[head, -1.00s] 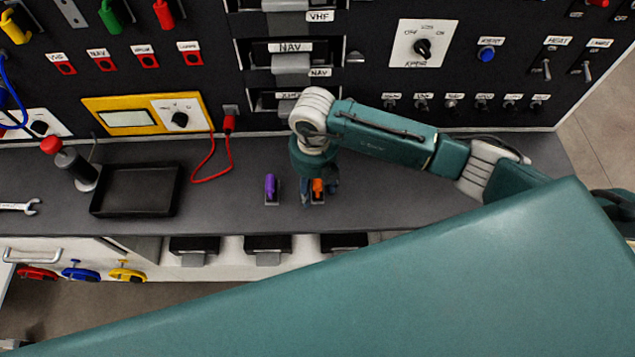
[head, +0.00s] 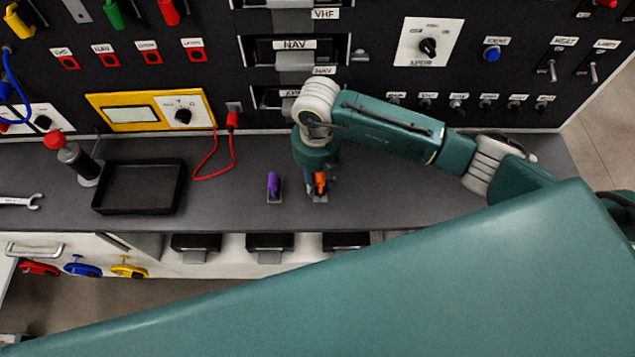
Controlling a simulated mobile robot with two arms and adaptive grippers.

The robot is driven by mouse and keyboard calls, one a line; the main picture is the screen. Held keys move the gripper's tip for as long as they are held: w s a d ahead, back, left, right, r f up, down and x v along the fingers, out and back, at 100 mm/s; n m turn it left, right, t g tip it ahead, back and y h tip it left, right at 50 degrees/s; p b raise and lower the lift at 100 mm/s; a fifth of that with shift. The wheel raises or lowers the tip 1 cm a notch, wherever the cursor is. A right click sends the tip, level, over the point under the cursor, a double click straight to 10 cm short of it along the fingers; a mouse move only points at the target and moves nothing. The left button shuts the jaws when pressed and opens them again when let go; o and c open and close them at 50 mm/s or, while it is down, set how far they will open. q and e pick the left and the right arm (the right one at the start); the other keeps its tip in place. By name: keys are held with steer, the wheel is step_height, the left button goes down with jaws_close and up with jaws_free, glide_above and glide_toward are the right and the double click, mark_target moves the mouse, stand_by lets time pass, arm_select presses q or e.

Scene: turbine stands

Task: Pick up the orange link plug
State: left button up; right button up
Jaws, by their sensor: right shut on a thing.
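The orange link plug (head: 321,181) stands on a small light base on the dark worktop, right of the purple plug (head: 274,184). My right gripper (head: 319,186) points down over the orange plug and is shut on it, with its fingers at the plug's sides. The gripper hides part of the plug, and I cannot tell whether the plug is clear of its base. My left gripper is not in view.
A red cable (head: 232,150) hangs from the panel behind. The worktop's right part is clear.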

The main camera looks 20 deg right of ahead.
mark_target(317, 177)
step_height(317, 177, up, 18)
steer(key=b, duration=0.1)
steer(key=shift+b, duration=0.4)
